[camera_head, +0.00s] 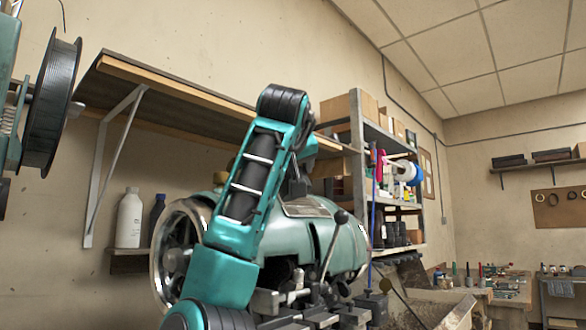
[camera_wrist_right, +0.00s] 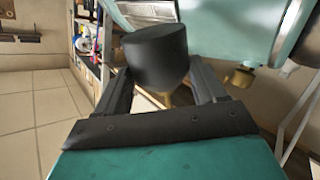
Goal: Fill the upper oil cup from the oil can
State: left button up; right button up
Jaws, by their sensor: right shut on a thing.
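My right gripper (camera_wrist_right: 160,75) is shut on a black cylinder, which I take to be the oil can (camera_wrist_right: 157,55). A brass part of the can shows between the fingers in the wrist view. The teal stitching machine (camera_head: 330,243) stands in the middle of the head view, partly behind my right arm. A small brass cup (camera_wrist_right: 240,77) on the teal machine shows in the wrist view, apart from the can. It seems to be the upper oil cup. Its inside is hidden. In the head view my right gripper is mostly hidden behind my arm. My left gripper is out of view.
A wall shelf (camera_head: 185,95) runs behind my arm. A white bottle (camera_head: 129,218) and a dark bottle stand on a lower shelf. A loaded shelf rack (camera_head: 357,130) stands behind the machine. A black spool (camera_head: 52,105) is at the far left. A lever (camera_head: 333,245) sticks up before the machine.

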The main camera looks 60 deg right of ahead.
jog(key=shift+w+a+r+n+p, duration=0.15)
jog(key=shift+w+r+n+p, duration=0.4)
jog(key=shift+w+p, duration=0.2)
jog(key=shift+w+a+r+n+g+p, duration=0.1)
jog(key=shift+w+r+n+g+p, duration=0.1)
jog(key=shift+w+n+g+p, duration=0.15)
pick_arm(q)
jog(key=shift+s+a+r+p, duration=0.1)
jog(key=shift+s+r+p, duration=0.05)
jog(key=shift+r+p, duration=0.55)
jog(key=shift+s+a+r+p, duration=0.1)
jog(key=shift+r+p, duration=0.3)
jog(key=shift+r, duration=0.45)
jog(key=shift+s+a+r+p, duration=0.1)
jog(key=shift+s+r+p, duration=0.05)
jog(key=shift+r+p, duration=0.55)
pick_arm(e)
jog(key=shift+w+a+r+n+g, duration=0.2)
jog(key=shift+w+n+g, duration=0.15)
jog(key=shift+w, duration=0.25)
jog(key=shift+w+a+r+n+g, duration=0.1)
jog(key=shift+w+r+n+g, duration=0.1)
jog(key=shift+w+n, duration=0.3)
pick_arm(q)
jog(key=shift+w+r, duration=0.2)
pick_arm(e)
jog(key=shift+w, duration=0.1)
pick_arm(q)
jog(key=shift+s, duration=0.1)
